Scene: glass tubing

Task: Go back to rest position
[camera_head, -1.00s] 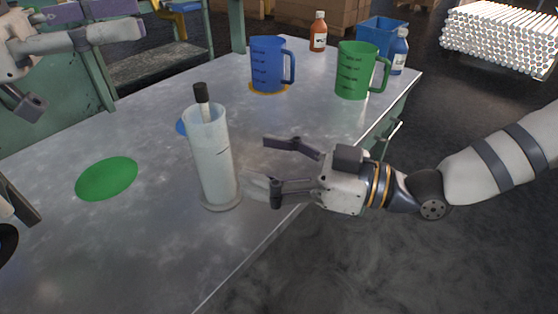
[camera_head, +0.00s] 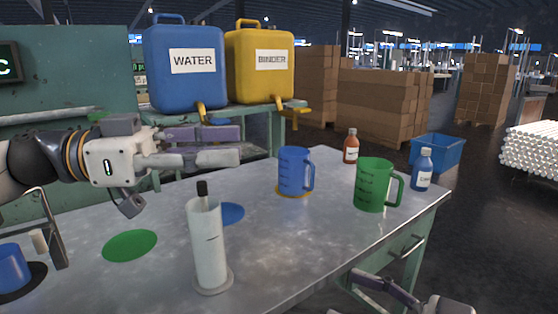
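My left gripper (camera_head: 240,147) reaches in from the left above the table's back edge; its two fingers are apart with nothing between them. My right gripper (camera_head: 352,294) is at the bottom edge, right of the table front, partly cut off; its visible finger spreads outward and it holds nothing that I can see. A tall white cylinder (camera_head: 209,250) stands upright on the metal table (camera_head: 290,235), with a black-topped rod (camera_head: 202,188) in it. Both grippers are clear of the cylinder.
A blue jug (camera_head: 293,170) stands on a yellow disc, with a green jug (camera_head: 370,185) to its right. Green (camera_head: 130,245) and blue (camera_head: 232,213) discs lie bare. Water (camera_head: 185,80) and binder (camera_head: 262,75) containers stand behind. Two bottles and a blue crate (camera_head: 437,152) are at the right.

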